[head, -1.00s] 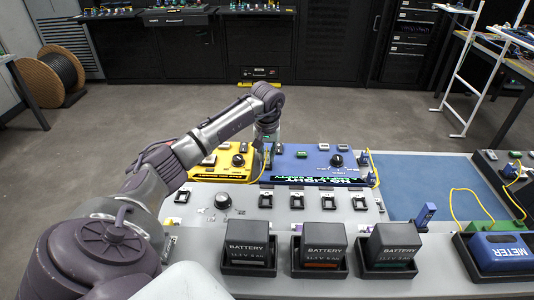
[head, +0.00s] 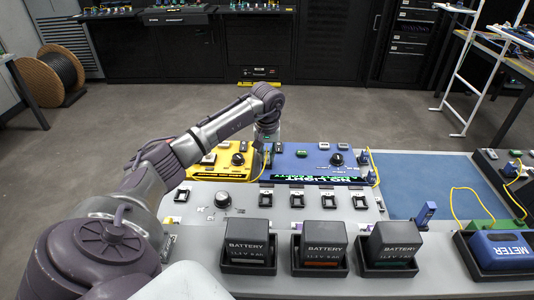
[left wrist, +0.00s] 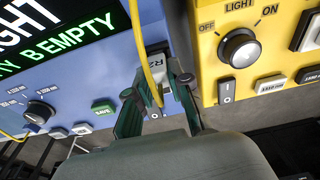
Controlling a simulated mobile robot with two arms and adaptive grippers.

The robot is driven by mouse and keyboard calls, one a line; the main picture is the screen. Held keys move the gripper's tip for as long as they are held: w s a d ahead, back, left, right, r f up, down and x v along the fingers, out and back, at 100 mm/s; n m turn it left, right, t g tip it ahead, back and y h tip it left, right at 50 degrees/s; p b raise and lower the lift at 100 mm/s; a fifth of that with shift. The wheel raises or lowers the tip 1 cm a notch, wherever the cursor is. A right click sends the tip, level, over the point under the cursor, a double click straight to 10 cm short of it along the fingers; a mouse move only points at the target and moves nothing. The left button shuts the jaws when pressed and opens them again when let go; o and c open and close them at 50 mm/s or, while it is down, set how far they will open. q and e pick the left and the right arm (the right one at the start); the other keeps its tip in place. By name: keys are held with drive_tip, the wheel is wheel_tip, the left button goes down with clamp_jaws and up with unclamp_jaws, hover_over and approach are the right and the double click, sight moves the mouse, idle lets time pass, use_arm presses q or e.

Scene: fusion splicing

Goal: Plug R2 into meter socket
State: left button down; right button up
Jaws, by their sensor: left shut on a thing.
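My left gripper (head: 267,137) is at the left side of the blue meter box (head: 300,163), near the gap to the yellow light box (head: 236,158). In the left wrist view its fingers (left wrist: 160,98) are shut on the R2 plug (left wrist: 155,66), a grey piece labelled R2 with a yellow cable (left wrist: 146,40) rising past it. The plug is against or just above the blue box's side edge; its tip and any socket there are hidden, so I cannot tell if it is seated. The meter display (left wrist: 75,35) reads NO LIGHT and EMPTY. My right gripper is not in view.
Three black batteries (head: 325,242) stand in holders on the near grey bench. A blue case marked METER (head: 505,247) sits in a tray at right. The blue mat (head: 430,180) is mostly clear. Another yellow cable (head: 372,162) loops at the meter's right side.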

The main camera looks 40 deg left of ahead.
use_arm(q)
drive_tip(key=shift+f, duration=0.2)
drive_tip(key=c, duration=1)
unclamp_jaws()
drive_tip(key=shift+r, duration=0.1)
drive_tip(key=r, duration=0.4)
drive_tip(key=s+r, duration=0.1)
drive_tip(key=r, duration=0.2)
drive_tip(key=d+r, duration=0.1)
drive_tip(key=r, duration=0.3)
drive_tip(key=shift+s+r, duration=0.2)
drive_tip(key=shift+r, duration=0.15)
